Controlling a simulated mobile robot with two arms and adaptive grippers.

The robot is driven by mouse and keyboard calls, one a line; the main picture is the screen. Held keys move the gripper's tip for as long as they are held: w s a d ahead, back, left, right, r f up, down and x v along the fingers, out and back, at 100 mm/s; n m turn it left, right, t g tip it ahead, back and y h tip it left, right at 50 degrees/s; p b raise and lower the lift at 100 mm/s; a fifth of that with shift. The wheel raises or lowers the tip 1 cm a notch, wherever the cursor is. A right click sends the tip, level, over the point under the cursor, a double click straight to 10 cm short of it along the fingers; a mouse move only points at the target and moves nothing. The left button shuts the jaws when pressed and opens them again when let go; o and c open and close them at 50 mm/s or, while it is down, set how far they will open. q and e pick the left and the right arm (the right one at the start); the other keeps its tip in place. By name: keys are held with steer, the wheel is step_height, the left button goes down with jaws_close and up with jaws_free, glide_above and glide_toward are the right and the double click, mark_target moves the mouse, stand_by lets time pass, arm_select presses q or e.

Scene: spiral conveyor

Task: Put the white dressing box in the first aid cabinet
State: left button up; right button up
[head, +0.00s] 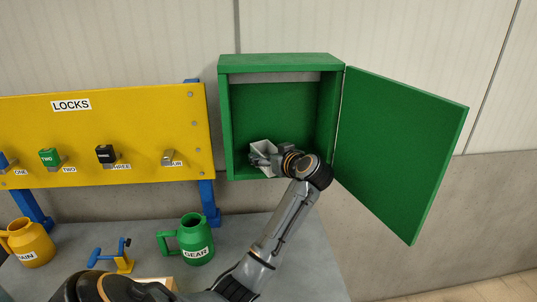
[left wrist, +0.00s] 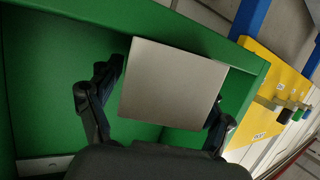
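The white dressing box (head: 264,146) is inside the open green first aid cabinet (head: 281,63), low and toward the left side. In the left wrist view the box (left wrist: 172,84) shows as a pale flat face turned a little against the gripper. My left gripper (head: 262,158) reaches into the cabinet at the box. Its fingers (left wrist: 160,98) stand wide on either side of the box. A thin green gap shows between the left finger and the box; the right finger is partly hidden behind it. I cannot tell whether the box rests fully on the cabinet floor. My right gripper is out of view.
The cabinet door (head: 400,145) stands wide open to the right. A yellow LOCKS board (head: 130,125) is left of the cabinet. On the grey table (head: 235,222) below are a green GEAR mug (head: 195,240), a yellow mug (head: 30,243) and a small blue-and-yellow vise (head: 122,262).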

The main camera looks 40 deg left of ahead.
arm_select(q)
steer(key=shift+r, duration=0.1)
steer(key=b+v, duration=0.2)
steer(key=v, duration=1)
steer(key=shift+b, duration=0.3)
